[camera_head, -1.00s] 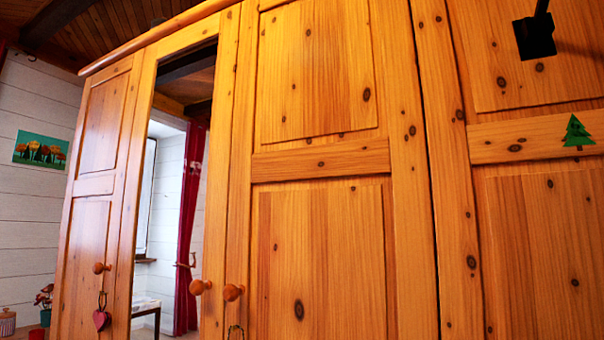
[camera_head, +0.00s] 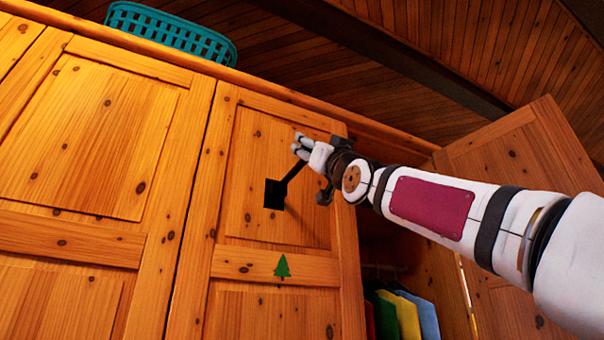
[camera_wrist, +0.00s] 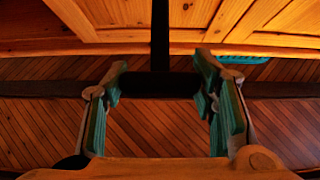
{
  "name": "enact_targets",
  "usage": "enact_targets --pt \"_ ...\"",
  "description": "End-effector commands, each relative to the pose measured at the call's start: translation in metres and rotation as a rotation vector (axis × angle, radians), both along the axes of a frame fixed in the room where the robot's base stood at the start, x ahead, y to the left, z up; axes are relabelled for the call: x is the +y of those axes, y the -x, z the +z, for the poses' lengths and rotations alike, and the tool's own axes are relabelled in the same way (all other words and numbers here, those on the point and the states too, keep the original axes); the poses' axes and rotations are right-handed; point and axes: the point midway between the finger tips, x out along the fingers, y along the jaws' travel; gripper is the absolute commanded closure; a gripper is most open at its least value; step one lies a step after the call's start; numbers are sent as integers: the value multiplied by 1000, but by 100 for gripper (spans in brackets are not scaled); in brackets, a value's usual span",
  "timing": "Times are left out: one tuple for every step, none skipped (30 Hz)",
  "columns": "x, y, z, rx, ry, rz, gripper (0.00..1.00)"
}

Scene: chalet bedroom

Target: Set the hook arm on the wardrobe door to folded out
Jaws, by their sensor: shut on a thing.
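The black hook arm (camera_head: 290,177) is on the wardrobe door (camera_head: 262,150), on a square black plate (camera_head: 274,194). It slants up and right from the plate, standing out from the panel. My gripper (camera_head: 301,149) is at its outer end. In the wrist view, the fingers of my gripper (camera_wrist: 160,72) are on both sides of a dark crossbar at the end of the hook arm (camera_wrist: 160,38) and hold it. The exact contact is partly hidden by the fingers and shadow.
A green tree ornament (camera_head: 282,266) is on the door below the plate. A teal basket (camera_head: 170,33) stands on top of the wardrobe. At right, another door (camera_head: 515,165) stands open, with coloured clothes (camera_head: 405,312) hanging inside.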

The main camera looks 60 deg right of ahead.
Motion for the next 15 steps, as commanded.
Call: enact_targets --pt "-2 -7 -6 16 -6 0 98" --pt "-3 -7 -6 16 -5 0 98" --pt "-3 -7 -6 16 -5 0 98" --pt "-3 -7 -6 16 -5 0 98" --pt "-3 -7 -6 16 -5 0 98" --pt "-3 -7 -6 16 -5 0 98" --pt "-3 -7 -6 16 -5 0 98" --pt "-3 -7 -6 16 -5 0 98" --pt "-3 -7 -6 16 -5 0 98" --pt "-3 -7 -6 16 -5 0 98" --pt "-3 -7 -6 16 -5 0 98" --pt "-3 -7 -6 16 -5 0 45" --pt "-3 -7 -6 15 -6 -1 39" --pt "-3 -6 -6 15 -6 -1 32" --pt "-3 -6 -5 13 -5 0 27"
